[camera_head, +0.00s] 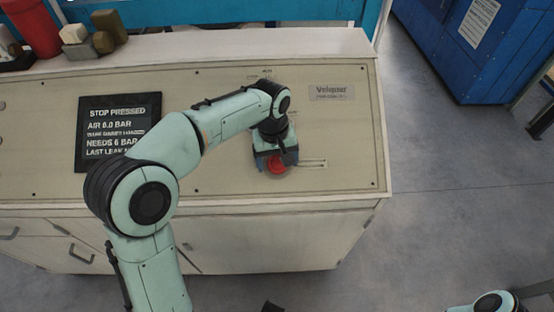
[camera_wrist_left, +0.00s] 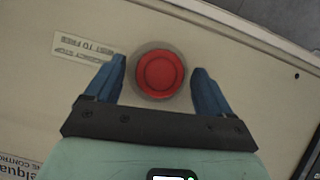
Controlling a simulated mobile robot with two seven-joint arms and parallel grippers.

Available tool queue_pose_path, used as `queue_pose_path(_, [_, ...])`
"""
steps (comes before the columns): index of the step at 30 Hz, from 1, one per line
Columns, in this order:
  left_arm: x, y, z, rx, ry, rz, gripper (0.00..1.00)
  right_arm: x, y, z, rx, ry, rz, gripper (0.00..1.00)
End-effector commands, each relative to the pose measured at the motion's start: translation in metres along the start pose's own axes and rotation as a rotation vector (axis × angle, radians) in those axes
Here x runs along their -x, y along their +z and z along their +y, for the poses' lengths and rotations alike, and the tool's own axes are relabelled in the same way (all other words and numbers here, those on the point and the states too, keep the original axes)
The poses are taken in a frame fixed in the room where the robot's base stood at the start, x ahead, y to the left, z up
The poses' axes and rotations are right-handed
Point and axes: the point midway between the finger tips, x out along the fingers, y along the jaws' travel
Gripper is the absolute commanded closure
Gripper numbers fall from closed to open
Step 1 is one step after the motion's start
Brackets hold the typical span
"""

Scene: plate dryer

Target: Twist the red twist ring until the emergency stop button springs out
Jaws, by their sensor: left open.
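The red emergency stop button with its twist ring (camera_wrist_left: 160,73) sits on a round grey base on the cream panel. It also shows in the head view (camera_head: 277,167), partly hidden by my left gripper. My left gripper (camera_wrist_left: 160,80) is open, with one blue finger on each side of the red ring. Gaps show between the fingers and the ring in the wrist view; I cannot tell the height of the fingertips above the panel. In the head view my left gripper (camera_head: 276,160) points down over the button. My right gripper is not clearly in view.
A black sign reading "STOP PRESSED" (camera_head: 118,128) lies on the panel at left. A label (camera_wrist_left: 82,49) is beside the button. The cream cabinet top (camera_head: 345,140) is clear at right. Several small blocks and a red cylinder (camera_head: 35,28) stand at the back left.

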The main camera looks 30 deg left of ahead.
Motion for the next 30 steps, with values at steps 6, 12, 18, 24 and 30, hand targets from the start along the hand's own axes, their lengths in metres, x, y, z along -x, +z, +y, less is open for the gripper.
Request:
queue_pose_path(6, [0.000, 0.000, 0.000, 0.000, 0.000, 0.000, 0.17, 0.000, 0.000, 0.000, 0.000, 0.000, 0.000, 0.57])
queue_pose_path(12, [0.000, 0.000, 0.000, 0.000, 0.000, 0.000, 0.74, 0.000, 0.000, 0.000, 0.000, 0.000, 0.000, 0.57])
queue_pose_path(18, [0.000, 0.000, 0.000, -0.009, -0.006, 0.000, 0.74, 0.002, 0.000, -0.001, 0.000, 0.000, 0.001, 0.57])
queue_pose_path(24, [0.002, 0.000, 0.002, -0.069, -0.040, -0.001, 0.74, 0.012, -0.002, -0.005, 0.002, -0.002, 0.005, 0.57])
queue_pose_path(30, [0.003, 0.000, 0.003, -0.187, -0.109, -0.001, 0.74, 0.028, -0.006, -0.012, 0.005, -0.004, 0.013, 0.57])
